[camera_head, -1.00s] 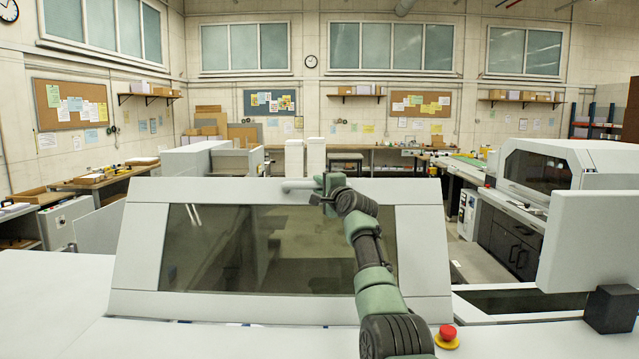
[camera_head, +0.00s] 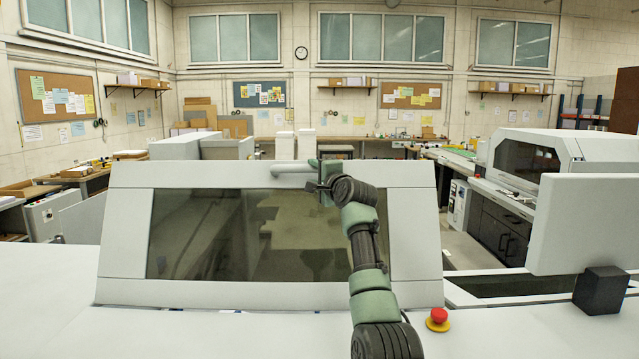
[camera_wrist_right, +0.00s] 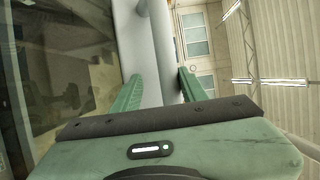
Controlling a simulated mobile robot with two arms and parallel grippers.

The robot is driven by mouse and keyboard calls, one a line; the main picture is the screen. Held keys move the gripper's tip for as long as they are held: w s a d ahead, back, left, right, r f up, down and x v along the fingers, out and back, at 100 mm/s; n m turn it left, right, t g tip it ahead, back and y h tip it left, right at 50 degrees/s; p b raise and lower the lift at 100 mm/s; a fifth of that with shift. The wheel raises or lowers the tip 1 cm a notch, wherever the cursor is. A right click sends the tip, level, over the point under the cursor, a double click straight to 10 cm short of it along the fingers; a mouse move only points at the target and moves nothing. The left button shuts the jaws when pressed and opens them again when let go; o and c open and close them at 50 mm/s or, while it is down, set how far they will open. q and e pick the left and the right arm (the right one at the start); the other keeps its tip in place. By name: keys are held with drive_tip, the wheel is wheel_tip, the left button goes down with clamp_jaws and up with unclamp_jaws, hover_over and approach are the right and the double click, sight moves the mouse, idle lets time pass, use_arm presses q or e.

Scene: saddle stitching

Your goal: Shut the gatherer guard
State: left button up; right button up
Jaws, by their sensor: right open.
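The gatherer guard (camera_head: 120,235) is a pale frame with a dark see-through window, leaning back on the machine in front of me. A round pale handle bar (camera_head: 290,168) runs along its top edge. My right gripper (camera_head: 320,178) is at the right end of this bar. In the right wrist view, the green fingers (camera_wrist_right: 160,92) are open, with the handle bar (camera_wrist_right: 163,45) running between them. I cannot tell whether either finger touches it. My left gripper is not in view.
A red emergency button (camera_head: 438,316) sits on the machine top right of my arm. A pale upright panel (camera_head: 590,225) with a black block (camera_head: 601,290) stands at the right. The pale cover (camera_head: 45,260) at the left is clear.

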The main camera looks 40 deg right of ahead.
drive_tip(key=shift+a+b+v, duration=0.1)
drive_tip(key=shift+b+v, duration=0.35)
drive_tip(key=shift+v, duration=0.7)
drive_tip(key=shift+a+b+v, duration=0.15)
drive_tip(key=shift+b+v, duration=0.3)
drive_tip(key=shift+v, duration=0.75)
drive_tip(key=shift+w, duration=0.1)
drive_tip(key=shift+a, duration=0.1)
drive_tip(key=r+b+v, duration=0.1)
drive_tip(key=b+v, duration=0.1)
drive_tip(key=v, duration=0.6)
drive_tip(key=shift+s+r, duration=0.25)
drive_tip(key=shift+s+r, duration=0.1)
drive_tip(key=shift+s, duration=0.05)
